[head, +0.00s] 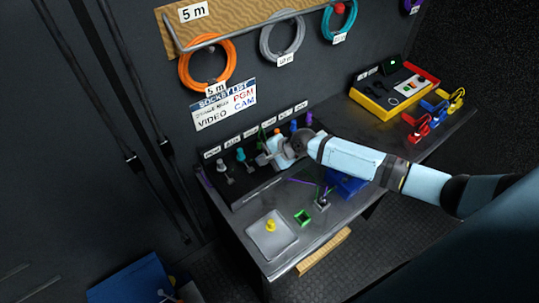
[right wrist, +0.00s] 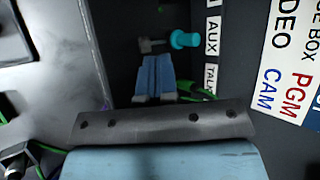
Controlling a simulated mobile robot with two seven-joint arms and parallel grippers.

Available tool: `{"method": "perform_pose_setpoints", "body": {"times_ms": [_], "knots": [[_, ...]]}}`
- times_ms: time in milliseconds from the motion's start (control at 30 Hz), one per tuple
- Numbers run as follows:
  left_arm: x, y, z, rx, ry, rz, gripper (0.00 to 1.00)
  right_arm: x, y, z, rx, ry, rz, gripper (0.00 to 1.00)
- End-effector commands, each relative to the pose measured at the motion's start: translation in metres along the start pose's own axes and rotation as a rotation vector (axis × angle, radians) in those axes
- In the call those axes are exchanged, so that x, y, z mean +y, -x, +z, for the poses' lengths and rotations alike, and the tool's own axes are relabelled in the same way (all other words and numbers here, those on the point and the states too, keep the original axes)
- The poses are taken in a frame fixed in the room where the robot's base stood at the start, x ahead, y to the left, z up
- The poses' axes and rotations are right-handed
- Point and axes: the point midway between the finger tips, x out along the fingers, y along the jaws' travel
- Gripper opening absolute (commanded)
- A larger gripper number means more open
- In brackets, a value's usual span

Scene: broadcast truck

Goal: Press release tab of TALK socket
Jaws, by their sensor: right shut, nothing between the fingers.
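The TALK label (right wrist: 210,78) shows in the right wrist view on the dark socket panel, below the AUX label (right wrist: 212,36). A green cable or part (right wrist: 205,94) lies beside the TALK label, partly behind my gripper. The TALK socket and its release tab are hidden or too small to tell. My right gripper (right wrist: 155,62) has its blue fingers together and empty, over the socket row. In the head view my right gripper (head: 265,159) is at the panel, just right of the teal plug. Whether it touches anything I cannot tell. My left gripper is not in view.
The teal plug (right wrist: 183,39) is by the AUX label, close to my fingertips. On the bench are a pale tray (head: 258,247) with a yellow piece, a green square frame (head: 303,217), a yellow box (head: 380,108) and several coloured clips. Cable coils hang above.

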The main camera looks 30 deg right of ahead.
Motion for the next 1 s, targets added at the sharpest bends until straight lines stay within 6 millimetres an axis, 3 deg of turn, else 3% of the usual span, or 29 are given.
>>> {"method": "perform_pose_setpoints", "body": {"times_ms": [33,100,300,733,1000], "knots": [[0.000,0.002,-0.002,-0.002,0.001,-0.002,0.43,-0.018,0.011,-0.015,0.007,-0.073,0.010,0.00],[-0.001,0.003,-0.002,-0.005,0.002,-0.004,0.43,-0.033,0.020,-0.029,0.007,-0.173,0.021,0.00],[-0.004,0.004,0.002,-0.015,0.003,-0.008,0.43,-0.052,0.034,-0.047,0.007,-0.316,0.034,0.00],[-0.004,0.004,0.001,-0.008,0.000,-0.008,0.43,-0.051,0.033,-0.048,0.006,-0.328,0.035,0.00],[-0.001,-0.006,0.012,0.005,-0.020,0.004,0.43,-0.037,0.018,-0.055,0.006,-0.326,0.035,0.00]]}}
